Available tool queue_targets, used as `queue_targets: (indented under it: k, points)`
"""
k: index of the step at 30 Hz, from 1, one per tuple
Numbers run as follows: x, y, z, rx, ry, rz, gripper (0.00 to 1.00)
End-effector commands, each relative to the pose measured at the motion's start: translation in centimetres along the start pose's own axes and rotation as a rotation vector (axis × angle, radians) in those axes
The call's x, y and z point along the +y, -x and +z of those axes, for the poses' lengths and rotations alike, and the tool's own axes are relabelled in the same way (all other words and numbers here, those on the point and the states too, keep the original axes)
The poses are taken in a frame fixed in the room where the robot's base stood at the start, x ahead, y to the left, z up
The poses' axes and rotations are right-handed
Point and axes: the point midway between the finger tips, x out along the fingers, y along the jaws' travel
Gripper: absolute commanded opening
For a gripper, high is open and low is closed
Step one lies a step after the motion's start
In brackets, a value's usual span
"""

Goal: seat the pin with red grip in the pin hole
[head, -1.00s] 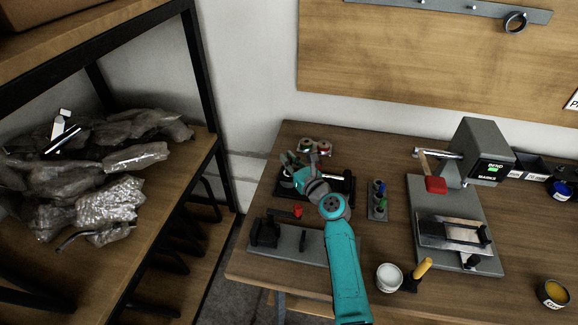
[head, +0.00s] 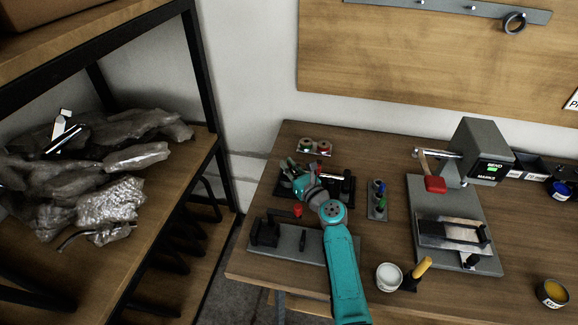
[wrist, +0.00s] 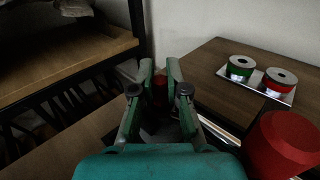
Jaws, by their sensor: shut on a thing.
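My gripper (head: 288,165) is at the back left of the bench, and its fingers (wrist: 160,88) are shut on a dark red piece (wrist: 160,92), likely the red grip of the pin. The pin's shaft is hidden. A small red knob (head: 298,210) shows in the head view above a grey plate with black uprights (head: 288,243). A large red cylinder (wrist: 285,145) stands close at the lower right of the wrist view; I cannot tell which head-view thing it is. The pin hole cannot be made out, and my gripper and arm cover part of this area.
Tape rolls (head: 313,147) lie on a pale tray behind my gripper. A small rack (head: 377,200), a white cup (head: 389,276), a yellow-handled tool (head: 418,272) and a grey bending press (head: 455,215) stand to the right. A shelf (head: 165,185) with plastic bags is at left.

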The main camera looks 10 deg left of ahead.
Motion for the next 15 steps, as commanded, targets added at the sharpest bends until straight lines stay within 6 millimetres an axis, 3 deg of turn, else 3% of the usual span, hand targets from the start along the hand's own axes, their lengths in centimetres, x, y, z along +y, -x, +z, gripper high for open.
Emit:
queue_targets:
  k: [1, 2, 3, 5, 15]
  points:
    - [0.14, 0.29, -1.39, 0.020, -0.007, 0.000, 0.00]
    - [0.15, 0.31, -1.44, 0.021, -0.007, 0.000, 0.00]
    - [0.17, 0.33, -1.53, 0.022, -0.007, 0.001, 0.24]
    - [0.18, 0.36, -1.60, 0.023, -0.007, 0.001, 0.39]
    - [0.00, 0.46, -1.49, 0.024, -0.006, -0.003, 0.39]
